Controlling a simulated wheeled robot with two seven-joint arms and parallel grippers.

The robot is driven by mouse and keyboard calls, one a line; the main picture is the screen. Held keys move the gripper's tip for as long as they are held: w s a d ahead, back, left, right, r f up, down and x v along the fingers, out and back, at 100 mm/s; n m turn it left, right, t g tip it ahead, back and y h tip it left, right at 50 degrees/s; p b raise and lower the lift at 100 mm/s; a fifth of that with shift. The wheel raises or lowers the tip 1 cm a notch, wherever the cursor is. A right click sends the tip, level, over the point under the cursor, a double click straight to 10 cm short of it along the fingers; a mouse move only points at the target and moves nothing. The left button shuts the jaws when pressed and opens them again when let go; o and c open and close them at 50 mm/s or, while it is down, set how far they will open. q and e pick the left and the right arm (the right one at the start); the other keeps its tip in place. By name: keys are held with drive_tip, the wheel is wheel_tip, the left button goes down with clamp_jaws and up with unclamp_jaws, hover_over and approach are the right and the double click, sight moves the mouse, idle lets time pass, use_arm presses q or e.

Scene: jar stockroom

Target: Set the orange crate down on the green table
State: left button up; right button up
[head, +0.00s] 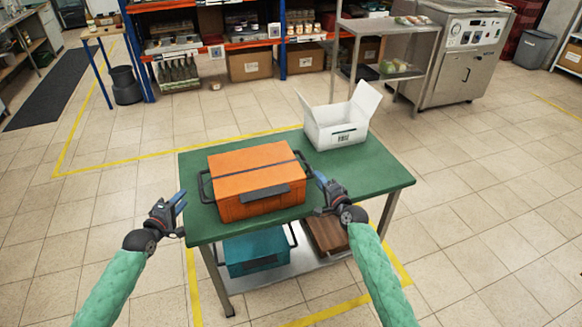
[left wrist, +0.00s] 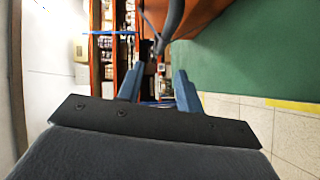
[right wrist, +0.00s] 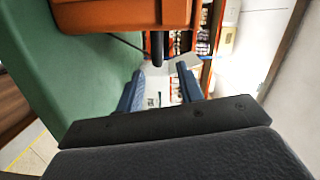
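The orange crate (head: 256,175), with a dark strap and black side handles, sits flat on the green table (head: 365,180), towards its left front. My left gripper (head: 180,201) is open and empty, just off the table's left edge, apart from the crate's left handle (head: 205,187). That handle shows ahead of the open fingers in the left wrist view (left wrist: 158,85). My right gripper (head: 320,184) is open and empty beside the crate's right side, close to the right handle (head: 303,162). In the right wrist view (right wrist: 160,82) the handle shows just beyond the spread fingertips.
A white open box (head: 337,125) stands at the table's back right. A teal crate (head: 257,250) and a brown box (head: 327,236) are on the lower shelf. The table's right part is clear. Shelving (head: 230,45) and a steel machine (head: 465,60) stand behind.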

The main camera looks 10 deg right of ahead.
drive_tip(key=shift+v, duration=1.95)
